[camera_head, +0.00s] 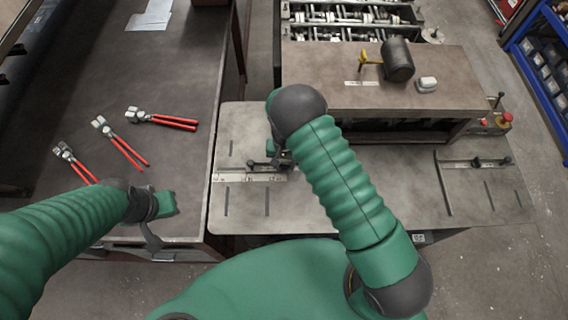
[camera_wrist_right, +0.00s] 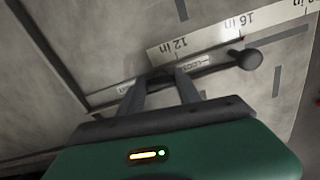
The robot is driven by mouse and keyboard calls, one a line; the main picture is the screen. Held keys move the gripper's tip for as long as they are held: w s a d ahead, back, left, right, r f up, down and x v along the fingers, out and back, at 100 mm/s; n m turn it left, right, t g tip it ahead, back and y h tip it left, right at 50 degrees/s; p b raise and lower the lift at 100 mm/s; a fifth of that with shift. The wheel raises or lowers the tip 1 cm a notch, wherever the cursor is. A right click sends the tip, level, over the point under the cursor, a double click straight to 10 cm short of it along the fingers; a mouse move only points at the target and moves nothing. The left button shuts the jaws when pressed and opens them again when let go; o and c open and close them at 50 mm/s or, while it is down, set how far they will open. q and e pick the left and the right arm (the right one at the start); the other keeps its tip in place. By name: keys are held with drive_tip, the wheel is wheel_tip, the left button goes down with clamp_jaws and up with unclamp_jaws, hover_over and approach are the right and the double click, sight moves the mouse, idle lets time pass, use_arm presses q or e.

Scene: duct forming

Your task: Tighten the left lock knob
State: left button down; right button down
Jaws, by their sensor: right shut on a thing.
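The left lock knob (camera_wrist_right: 165,71) is a small dark piece on a slotted bar beside a ruler scale, and it is mostly hidden by my fingers. My right gripper (camera_wrist_right: 163,78) is shut on it from above. In the head view, my right gripper (camera_head: 272,163) is over the left end of the machine table, and my own forearm covers part of it. A round black knob (camera_wrist_right: 250,58) stands at the bar's end, to the right of the fingers and apart from them. My left gripper (camera_head: 160,204) is above the left bench's front edge; its jaws are not clear.
Several red-handled pliers (camera_head: 120,150) lie on the left bench (camera_head: 185,70). A second slide with knobs (camera_head: 476,162) is at the right. The machine table's middle (camera_head: 410,190) is clear.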

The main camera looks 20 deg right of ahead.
sight(284, 164)
drive_tip(key=c, duration=1.2)
unclamp_jaws()
drive_tip(key=shift+c, duration=0.2)
drive_tip(key=o, duration=0.4)
drive_tip(key=shift+w+d, duration=0.1)
wheel_tip(284, 164, up, 17)
drive_tip(key=b, duration=0.3)
drive_tip(key=shift+b, duration=0.35)
